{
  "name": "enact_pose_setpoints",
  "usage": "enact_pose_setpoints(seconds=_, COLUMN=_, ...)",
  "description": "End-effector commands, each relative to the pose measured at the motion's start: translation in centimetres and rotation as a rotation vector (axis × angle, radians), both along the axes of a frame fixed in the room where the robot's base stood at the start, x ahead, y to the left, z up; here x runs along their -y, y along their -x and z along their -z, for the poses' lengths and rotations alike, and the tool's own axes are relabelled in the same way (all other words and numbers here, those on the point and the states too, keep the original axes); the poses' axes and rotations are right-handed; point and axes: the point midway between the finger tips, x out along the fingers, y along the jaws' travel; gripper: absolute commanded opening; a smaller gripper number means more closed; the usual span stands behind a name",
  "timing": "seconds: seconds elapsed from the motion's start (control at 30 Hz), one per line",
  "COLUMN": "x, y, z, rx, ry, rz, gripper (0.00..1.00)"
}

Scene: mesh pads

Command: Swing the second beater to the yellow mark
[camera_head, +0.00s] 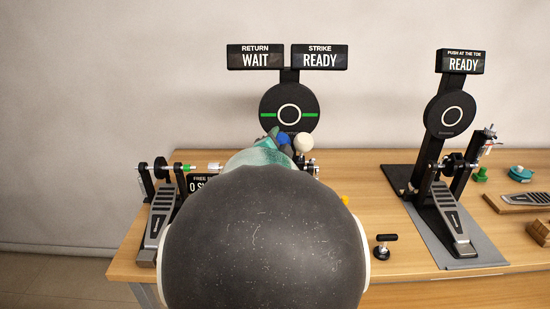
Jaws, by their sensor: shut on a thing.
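A white round beater head (304,143) stands in front of the black round pad (289,91) with a white ring and a green line. My gripper (285,141) is right beside the beater, just left of the white head, and is shut on the beater. The exact grip and the beater's shaft are hidden behind my own dark arm link. A small bit of yellow (345,199) shows at the right edge of my arm; I cannot tell whether it is the yellow mark.
Signs above the pad read RETURN WAIT (255,57) and STRIKE READY (319,57). A left pedal (160,215) stands beside my arm. A right pedal (448,212) with its own pad (450,114) stands farther right.

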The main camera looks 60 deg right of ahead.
Motion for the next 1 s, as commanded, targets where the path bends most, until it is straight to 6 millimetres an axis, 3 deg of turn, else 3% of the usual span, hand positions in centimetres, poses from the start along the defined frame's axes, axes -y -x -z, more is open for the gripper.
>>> enact_pose_setpoints(seconds=0.4, x=2.3, y=-1.1, z=-1.2, rx=-0.073, ry=-0.147, rz=0.004, gripper=0.16)
enact_pose_setpoints(seconds=1.0, x=3.3, y=-1.7, z=-1.4, rx=-0.086, ry=-0.171, rz=-0.002, gripper=0.16)
